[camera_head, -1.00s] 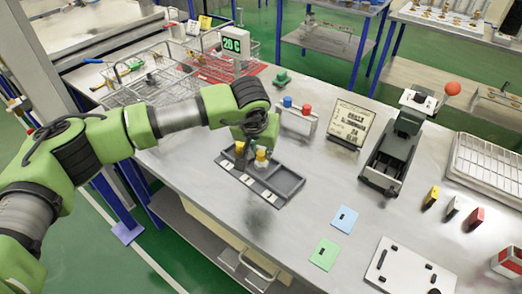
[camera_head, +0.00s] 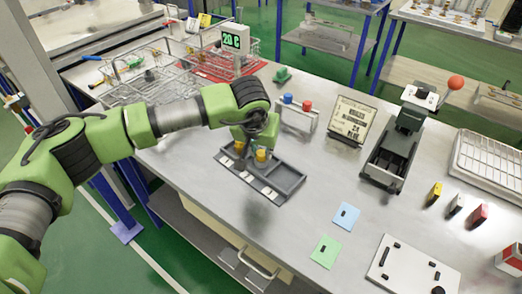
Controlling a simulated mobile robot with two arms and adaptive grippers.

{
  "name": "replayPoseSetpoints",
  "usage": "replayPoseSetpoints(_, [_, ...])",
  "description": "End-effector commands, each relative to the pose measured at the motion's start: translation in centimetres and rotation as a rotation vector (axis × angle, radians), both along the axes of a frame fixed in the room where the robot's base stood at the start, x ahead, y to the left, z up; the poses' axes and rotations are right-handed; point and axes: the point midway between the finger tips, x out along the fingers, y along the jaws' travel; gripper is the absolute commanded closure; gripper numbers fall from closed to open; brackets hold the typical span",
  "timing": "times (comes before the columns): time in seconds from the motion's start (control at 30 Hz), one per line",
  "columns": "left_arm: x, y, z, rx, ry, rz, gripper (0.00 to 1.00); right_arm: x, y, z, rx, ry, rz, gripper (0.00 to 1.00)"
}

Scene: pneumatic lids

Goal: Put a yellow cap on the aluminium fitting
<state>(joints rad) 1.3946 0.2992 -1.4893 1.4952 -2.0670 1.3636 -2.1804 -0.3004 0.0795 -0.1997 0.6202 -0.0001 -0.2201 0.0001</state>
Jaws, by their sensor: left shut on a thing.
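A dark grey compartment tray (camera_head: 293,185) with white labels along its front lies on the steel bench. My left gripper (camera_head: 249,152) points down over the tray's back left part. It is shut on a small yellow cap (camera_head: 238,146), partly hidden by the fingers. A second yellow piece (camera_head: 261,155) stands upright in the tray just right of the fingers. I cannot single out the aluminium fitting at this size, nor tell whether the held cap touches anything below it. My right gripper does not show.
Wire baskets (camera_head: 150,82) stand at the back left. A stand with blue and red knobs (camera_head: 297,112), a sign (camera_head: 352,121) and a dark lever press (camera_head: 392,155) stand right of the tray.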

Motion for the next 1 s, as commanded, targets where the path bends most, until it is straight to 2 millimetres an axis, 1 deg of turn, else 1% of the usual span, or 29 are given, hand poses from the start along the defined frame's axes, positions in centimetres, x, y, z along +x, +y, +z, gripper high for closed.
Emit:
replayPoseSetpoints(0.27, [-0.04,0.02,-0.21,0.001,0.002,0.000,0.87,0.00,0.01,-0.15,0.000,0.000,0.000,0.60])
replayPoseSetpoints(0.3, [-0.04,0.02,-0.23,0.001,0.002,0.000,0.70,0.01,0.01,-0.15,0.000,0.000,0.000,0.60])
replayPoseSetpoints(0.33, [-0.04,0.02,-0.23,0.001,0.002,0.000,0.62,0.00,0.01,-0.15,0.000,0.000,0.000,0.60])
replayPoseSetpoints(0.37, [-0.04,0.02,-0.23,0.001,0.002,0.000,0.61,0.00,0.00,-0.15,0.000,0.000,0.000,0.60])
replayPoseSetpoints(0.6, [-0.01,0.02,-0.17,0.000,0.001,0.000,0.61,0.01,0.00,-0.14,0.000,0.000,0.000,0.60])
replayPoseSetpoints(0.67, [-0.01,0.01,-0.16,0.000,0.000,0.000,0.47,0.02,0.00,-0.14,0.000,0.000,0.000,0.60])
replayPoseSetpoints(1.0, [0.01,0.00,-0.09,0.000,0.000,0.000,0.47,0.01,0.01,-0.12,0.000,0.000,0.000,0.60])
